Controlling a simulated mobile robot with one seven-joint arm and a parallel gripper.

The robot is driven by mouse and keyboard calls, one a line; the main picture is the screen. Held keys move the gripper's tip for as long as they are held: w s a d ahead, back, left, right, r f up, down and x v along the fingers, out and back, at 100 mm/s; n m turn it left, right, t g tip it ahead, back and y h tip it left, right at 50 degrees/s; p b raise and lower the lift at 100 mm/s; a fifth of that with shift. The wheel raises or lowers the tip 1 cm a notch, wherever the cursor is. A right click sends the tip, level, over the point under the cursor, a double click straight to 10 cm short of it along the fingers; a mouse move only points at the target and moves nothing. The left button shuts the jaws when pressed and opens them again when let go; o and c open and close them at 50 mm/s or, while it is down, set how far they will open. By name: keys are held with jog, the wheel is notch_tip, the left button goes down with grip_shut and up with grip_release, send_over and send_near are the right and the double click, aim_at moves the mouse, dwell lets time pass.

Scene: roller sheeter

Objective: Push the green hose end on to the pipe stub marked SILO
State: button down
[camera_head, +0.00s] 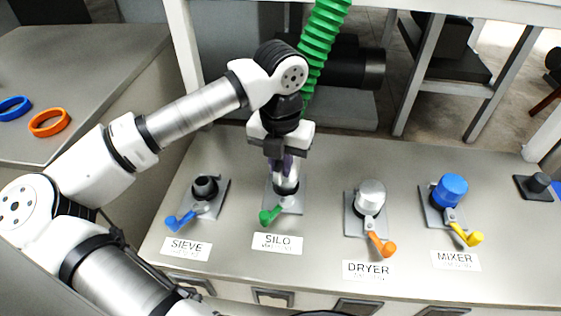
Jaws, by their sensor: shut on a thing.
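The green ribbed hose (322,40) hangs from the top and passes behind my wrist. My gripper (283,165) points down above the SILO plate (298,203) and is shut on the hose's lower end, which the wrist and fingers mostly hide. A silver cylinder (287,186) shows just below the fingers, over the plate. I cannot tell whether it is the pipe stub or a cuff of the hose, nor whether the hose end is seated. A green lever (270,215) is at the plate's front, behind the SILO label (278,243).
To the left is the SIEVE stub (205,187) with a blue lever. To the right are the silver-topped DRYER stub (370,196) and the blue-capped MIXER stub (450,190). Blue (14,108) and orange (49,122) rings lie on the left counter. White frame posts stand behind.

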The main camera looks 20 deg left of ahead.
jog(key=shift+f+b, duration=0.75)
jog(key=shift+b, duration=0.2)
dwell(0.3)
jog(key=c, duration=1.3)
grip_release()
notch_tip(320, 180, up, 14)
jog(key=shift+f+b, duration=0.1)
jog(key=shift+b, duration=0.4)
